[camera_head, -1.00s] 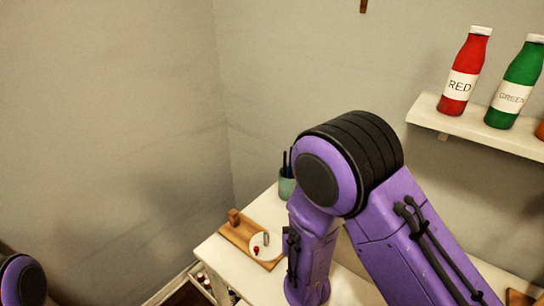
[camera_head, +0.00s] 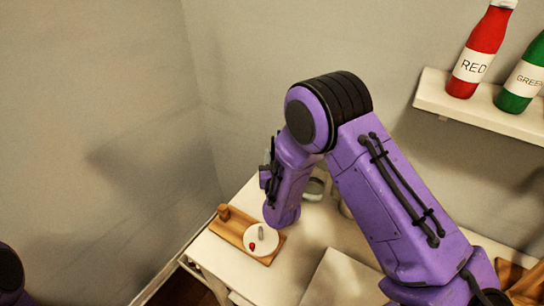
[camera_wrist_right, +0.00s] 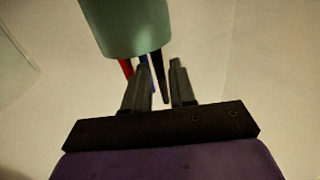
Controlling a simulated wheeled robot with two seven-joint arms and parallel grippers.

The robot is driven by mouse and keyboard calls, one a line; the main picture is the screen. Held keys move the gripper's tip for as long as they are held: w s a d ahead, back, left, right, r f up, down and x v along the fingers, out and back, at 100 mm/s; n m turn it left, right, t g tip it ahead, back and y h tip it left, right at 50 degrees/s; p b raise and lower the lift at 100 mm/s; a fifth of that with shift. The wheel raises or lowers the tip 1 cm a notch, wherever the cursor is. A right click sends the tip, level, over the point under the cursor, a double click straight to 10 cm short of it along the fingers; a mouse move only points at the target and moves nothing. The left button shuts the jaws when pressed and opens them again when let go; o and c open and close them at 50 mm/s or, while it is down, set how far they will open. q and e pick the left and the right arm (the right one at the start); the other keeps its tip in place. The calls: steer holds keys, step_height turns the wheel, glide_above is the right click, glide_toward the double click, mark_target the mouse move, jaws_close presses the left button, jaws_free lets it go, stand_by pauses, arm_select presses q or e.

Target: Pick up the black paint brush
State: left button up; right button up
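In the right wrist view a pale green cup (camera_wrist_right: 125,28) holds several thin brushes that stick out toward my right gripper (camera_wrist_right: 159,62). The black paint brush (camera_wrist_right: 161,88) lies between the two spread fingers, with gaps on both sides. A blue brush (camera_wrist_right: 144,60) is close by the left finger, and a red brush (camera_wrist_right: 125,68) is farther left. In the head view my right forearm hides the cup, brushes and gripper fingers. Only part of my left arm shows at the lower left; its gripper is out of frame.
A wooden board (camera_head: 228,230) with a white round plate (camera_head: 256,247) lies on the white table (camera_head: 292,268). A shelf (camera_head: 480,111) on the right wall holds a red bottle (camera_head: 482,52) and a green bottle (camera_head: 522,78). A wall stands close on the left.

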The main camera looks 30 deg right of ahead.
steer(key=shift+w+d, duration=0.3)
steer(key=shift+w, duration=0.25)
jaws_close()
steer(key=shift+r, duration=0.1)
